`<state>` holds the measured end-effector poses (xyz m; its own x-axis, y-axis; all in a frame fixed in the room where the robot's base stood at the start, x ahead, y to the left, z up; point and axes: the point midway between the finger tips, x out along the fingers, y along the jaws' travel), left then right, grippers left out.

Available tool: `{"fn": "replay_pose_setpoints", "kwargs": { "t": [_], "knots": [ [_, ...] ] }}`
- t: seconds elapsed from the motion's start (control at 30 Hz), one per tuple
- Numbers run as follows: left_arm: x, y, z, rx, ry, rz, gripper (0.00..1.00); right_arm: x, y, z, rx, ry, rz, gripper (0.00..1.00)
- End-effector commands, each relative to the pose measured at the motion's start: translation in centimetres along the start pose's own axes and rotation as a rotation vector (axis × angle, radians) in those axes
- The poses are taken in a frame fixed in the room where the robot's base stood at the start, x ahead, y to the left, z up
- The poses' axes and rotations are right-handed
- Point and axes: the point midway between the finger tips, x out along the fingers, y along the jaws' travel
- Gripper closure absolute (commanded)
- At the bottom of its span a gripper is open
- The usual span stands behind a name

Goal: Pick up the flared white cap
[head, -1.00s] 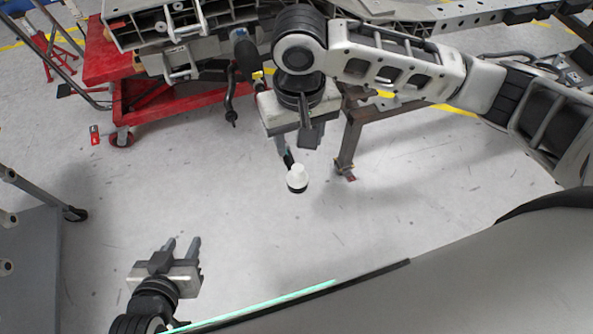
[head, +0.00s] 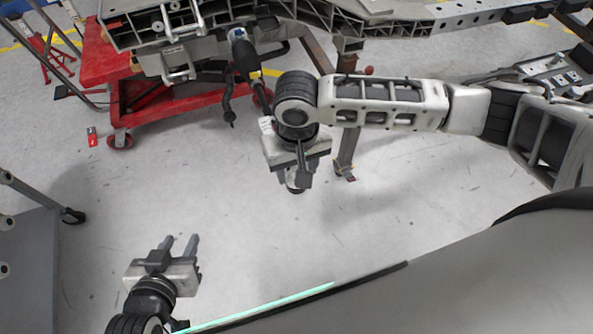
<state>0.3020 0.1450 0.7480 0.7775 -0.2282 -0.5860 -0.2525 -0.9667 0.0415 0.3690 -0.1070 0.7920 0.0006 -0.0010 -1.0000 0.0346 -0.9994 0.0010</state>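The flared white cap (head: 293,184) is in the middle of the head view, mostly hidden behind my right gripper; only a small pale piece and a dark rim below it show. What it rests on is hidden. My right gripper (head: 294,181) points down right over the cap, its two fingers apart; whether they touch the cap cannot be seen. My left gripper (head: 181,243) is open and empty at the lower left, well away from the cap, fingers pointing up in the picture.
A red wheeled cart (head: 170,106) and a grey metal chassis frame (head: 262,22) are at the back. A stand leg (head: 347,150) is just right of my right gripper. A grey cart (head: 28,255) stands at the left edge. Pale floor between is clear.

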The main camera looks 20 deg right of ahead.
Motion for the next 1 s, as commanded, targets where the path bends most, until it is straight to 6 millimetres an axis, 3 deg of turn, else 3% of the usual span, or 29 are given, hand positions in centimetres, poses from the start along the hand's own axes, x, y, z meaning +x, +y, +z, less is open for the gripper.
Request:
{"fn": "replay_pose_setpoints", "kwargs": {
  "t": [0.03,0.2,0.67,0.83,1.0],
  "knots": [
    [0.0,0.0,0.0,0.001,0.0,0.0,0.64,0.0,0.0,0.0,0.0,0.0,0.0,0.57],
    [0.0,0.0,0.1,0.004,-0.001,0.001,0.64,0.0,0.0,0.0,0.0,0.0,0.0,1.0],
    [0.0,-0.1,0.4,0.004,-0.01,0.0,0.64,-1.0,-0.1,0.0,-0.001,0.001,-0.002,1.0],
    [-0.1,-0.1,0.3,0.004,-0.011,0.0,0.64,-3.4,-0.1,-0.1,0.0,0.002,-0.004,1.0],
    [-0.4,-0.1,-0.1,0.003,-0.011,-0.002,0.64,-6.5,-0.8,2.6,-0.005,0.001,-0.006,1.0]
  ]
}}
